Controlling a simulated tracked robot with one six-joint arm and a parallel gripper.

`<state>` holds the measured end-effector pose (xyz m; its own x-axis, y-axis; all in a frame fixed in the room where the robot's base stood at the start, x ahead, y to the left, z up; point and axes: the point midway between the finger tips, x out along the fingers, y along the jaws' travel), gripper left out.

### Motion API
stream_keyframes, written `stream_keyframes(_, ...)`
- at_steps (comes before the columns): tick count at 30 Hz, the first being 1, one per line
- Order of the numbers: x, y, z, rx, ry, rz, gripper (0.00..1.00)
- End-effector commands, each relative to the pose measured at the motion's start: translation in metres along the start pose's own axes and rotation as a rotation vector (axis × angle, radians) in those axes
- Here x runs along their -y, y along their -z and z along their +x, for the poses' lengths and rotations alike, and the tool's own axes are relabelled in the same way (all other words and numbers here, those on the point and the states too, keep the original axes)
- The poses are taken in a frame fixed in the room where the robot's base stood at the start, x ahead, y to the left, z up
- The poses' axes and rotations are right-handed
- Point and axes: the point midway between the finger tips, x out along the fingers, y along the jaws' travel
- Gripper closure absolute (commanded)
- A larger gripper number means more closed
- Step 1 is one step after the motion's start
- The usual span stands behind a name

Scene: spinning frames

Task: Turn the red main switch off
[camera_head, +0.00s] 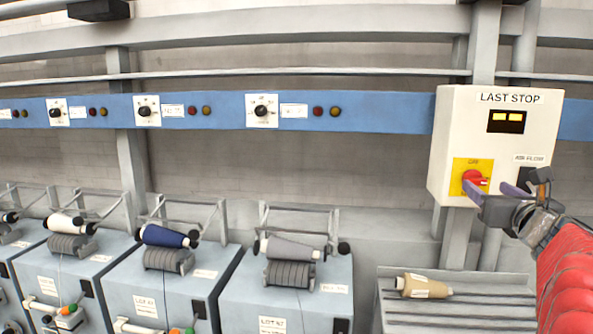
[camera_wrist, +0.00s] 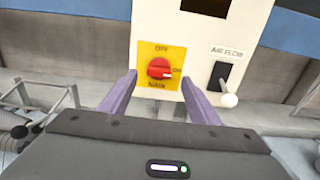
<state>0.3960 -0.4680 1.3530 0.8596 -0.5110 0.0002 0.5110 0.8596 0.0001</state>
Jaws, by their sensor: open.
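The red main switch (camera_head: 474,178) is a round knob on a yellow plate, low on the white LAST STOP panel (camera_head: 455,130). In the wrist view the red knob (camera_wrist: 160,69) sits on the yellow plate (camera_wrist: 146,50), with OFF above it and ON to its right. A pale mark on the knob points right, towards ON. My gripper (camera_head: 497,187) is in front of the panel's lower part. In the wrist view my gripper (camera_wrist: 160,80) is open, its purple fingers left and right of the knob. I cannot tell whether they touch the panel.
An AIR FLOW lever (camera_wrist: 222,77) with a pale knob is close to the right finger. A blue rail (camera_head: 370,112) with dials runs left. Spinning units with bobbins (camera_head: 290,248) stand below; a cone (camera_head: 423,287) lies on a grey slatted bench.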

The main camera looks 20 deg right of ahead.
Motion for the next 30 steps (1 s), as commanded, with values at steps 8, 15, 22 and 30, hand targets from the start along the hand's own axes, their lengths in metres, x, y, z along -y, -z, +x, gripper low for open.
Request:
stream_keyframes(8, -0.001, 0.000, 0.035, -0.001, -0.003, 0.000, 0.44)
stream_keyframes(15, -0.001, 0.000, 0.048, 0.000, -0.002, 0.000, 0.44)
stream_keyframes(22, -0.001, 0.000, 0.049, 0.000, -0.002, 0.000, 0.44)
stream_keyframes(30, -0.001, 0.000, 0.049, 0.000, -0.002, 0.000, 0.61)
